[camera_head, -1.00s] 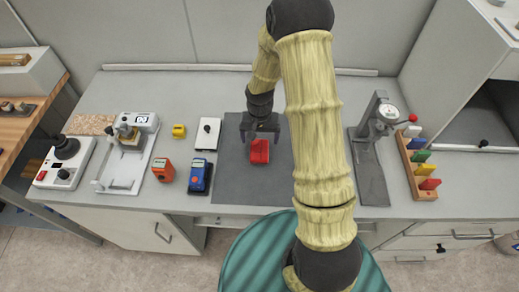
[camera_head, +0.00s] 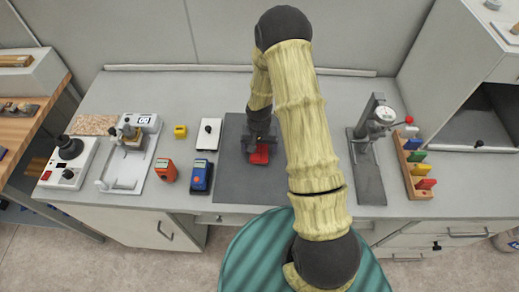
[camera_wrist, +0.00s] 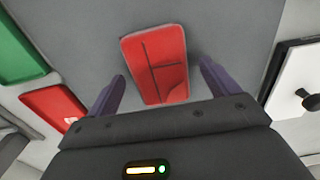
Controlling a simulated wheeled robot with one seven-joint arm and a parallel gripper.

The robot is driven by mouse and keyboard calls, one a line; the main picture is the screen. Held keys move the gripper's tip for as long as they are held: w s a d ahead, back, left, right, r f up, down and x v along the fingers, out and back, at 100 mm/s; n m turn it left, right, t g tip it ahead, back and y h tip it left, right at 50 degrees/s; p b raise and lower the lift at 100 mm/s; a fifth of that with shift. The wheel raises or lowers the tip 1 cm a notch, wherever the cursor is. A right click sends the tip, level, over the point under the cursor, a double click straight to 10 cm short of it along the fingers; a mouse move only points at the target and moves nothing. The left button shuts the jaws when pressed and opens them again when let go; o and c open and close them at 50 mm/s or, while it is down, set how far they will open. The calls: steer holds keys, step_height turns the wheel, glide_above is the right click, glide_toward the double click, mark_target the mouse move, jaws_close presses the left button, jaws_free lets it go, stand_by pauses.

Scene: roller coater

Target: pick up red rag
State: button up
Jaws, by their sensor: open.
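The red rag (camera_head: 260,156) lies on the dark grey mat (camera_head: 235,180) in the middle of the bench. In the wrist view the rag (camera_wrist: 157,65) is a red rounded rectangle with dark crease lines, slightly tilted. My gripper (camera_head: 261,143) is over the rag and hides its far part in the head view. In the wrist view my gripper (camera_wrist: 162,72) is open, with one purple finger on each side of the rag's near part. Gaps show between fingers and rag. I cannot tell the height of the fingertips above the mat.
Left of the mat stand a blue meter (camera_head: 201,176), an orange device (camera_head: 165,170) and a white plate with a black knob (camera_head: 208,135). To the right are a gauge stand (camera_head: 367,170) and a wooden rack (camera_head: 413,180) with coloured pieces. The mat around the rag is clear.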

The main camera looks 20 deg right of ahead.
mark_target(259, 149)
steer(key=shift+f, duration=0.1)
steer(key=shift+c, duration=0.5)
steer(key=c, duration=1.1)
steer(key=shift+o, duration=0.2)
step_height(259, 149, up, 10)
steer(key=b, duration=0.3)
steer(key=o, duration=0.5)
steer(key=c, duration=0.3)
